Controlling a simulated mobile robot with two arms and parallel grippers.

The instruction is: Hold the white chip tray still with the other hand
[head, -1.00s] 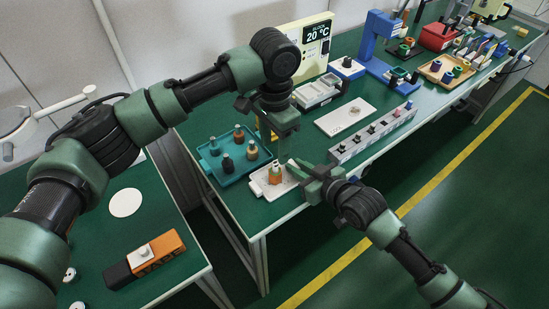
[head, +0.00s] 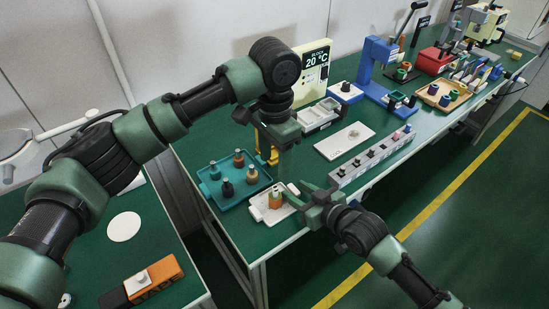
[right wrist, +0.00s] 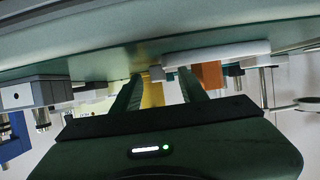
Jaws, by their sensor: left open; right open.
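The white chip tray (head: 258,212) lies on the green bench near its front left corner. An orange and green piece (head: 275,200) stands on it. My right gripper (head: 293,192) is open at the tray's right end, low over the bench. In the right wrist view the open fingers (right wrist: 160,82) point at the tray's edge (right wrist: 225,51), with a small white part between or just beyond the fingertips; I cannot tell whether they touch. My left gripper (head: 278,148) is open and points down, above and behind the tray; its fingertips are hard to make out.
A teal tray (head: 213,193) with several pegged pieces is left of the white tray. A grey strip of sockets (head: 372,157) and a white plate (head: 332,147) lie to the right. A yellow object (head: 263,146) stands behind my left gripper. A lower table is at left.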

